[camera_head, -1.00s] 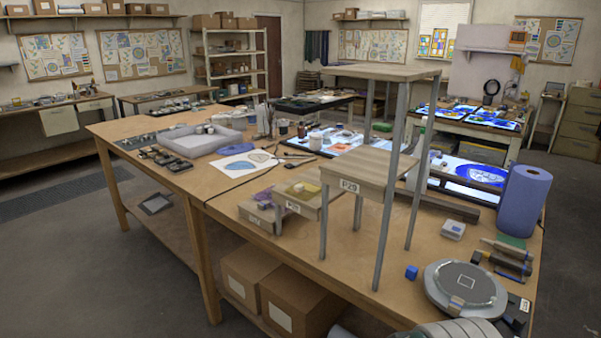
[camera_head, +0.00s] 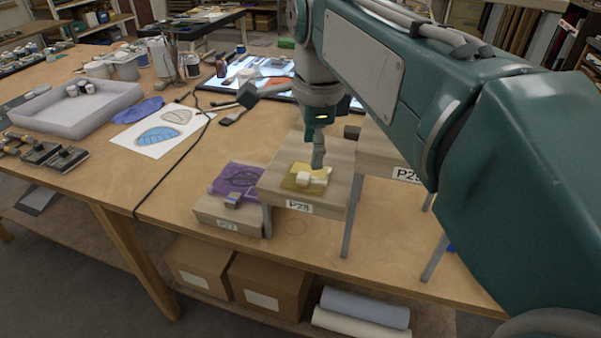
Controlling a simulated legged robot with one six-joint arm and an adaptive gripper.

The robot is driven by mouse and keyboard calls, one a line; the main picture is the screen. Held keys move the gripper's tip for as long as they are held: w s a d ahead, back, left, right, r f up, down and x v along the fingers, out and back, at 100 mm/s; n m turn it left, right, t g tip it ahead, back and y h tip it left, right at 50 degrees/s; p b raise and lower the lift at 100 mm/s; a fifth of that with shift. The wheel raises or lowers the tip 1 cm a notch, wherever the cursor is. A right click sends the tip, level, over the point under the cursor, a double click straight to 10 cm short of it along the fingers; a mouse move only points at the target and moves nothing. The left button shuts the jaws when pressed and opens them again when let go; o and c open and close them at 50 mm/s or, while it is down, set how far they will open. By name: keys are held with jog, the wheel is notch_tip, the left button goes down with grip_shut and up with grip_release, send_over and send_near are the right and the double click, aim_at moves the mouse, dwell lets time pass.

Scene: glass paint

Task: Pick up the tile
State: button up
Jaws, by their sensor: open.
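A yellow glass tile (camera_head: 291,182) lies on a small wooden stand (camera_head: 337,150) labelled P28. A small off-white block (camera_head: 303,179) sits on or against the tile. A purple tile (camera_head: 238,178) lies on the lower stand (camera_head: 226,222), labelled P27, to the left, with a small grey-blue block (camera_head: 233,200) at its front. My gripper (camera_head: 318,163) points down over the right rear part of the yellow tile. Its fingertips are close above the tile and partly overlap one another in this view. I cannot tell whether they touch it. The gripper is open and I see nothing held.
My arm hides much of the right side, including part of the P29 stand (camera_head: 392,160). A grey tray (camera_head: 75,118), a paper with leaf drawings (camera_head: 160,133) and a black cable (camera_head: 172,165) lie to the left. Cardboard boxes (camera_head: 268,285) are on the shelf below.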

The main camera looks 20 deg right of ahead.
aim_at(303, 175)
jog(key=w+f+m, duration=0.2)
jog(key=m, duration=0.1)
jog(key=w+f+m+g, duration=0.1)
jog(key=m, duration=0.1)
jog(key=shift+w+a+f, duration=0.25)
jog(key=shift+w+f, duration=0.05)
jog(key=shift+f, duration=0.05)
notch_tip(303, 175, down, 5)
jog(key=shift+d+f, duration=0.1)
jog(key=shift+d, duration=0.05)
grip_shut()
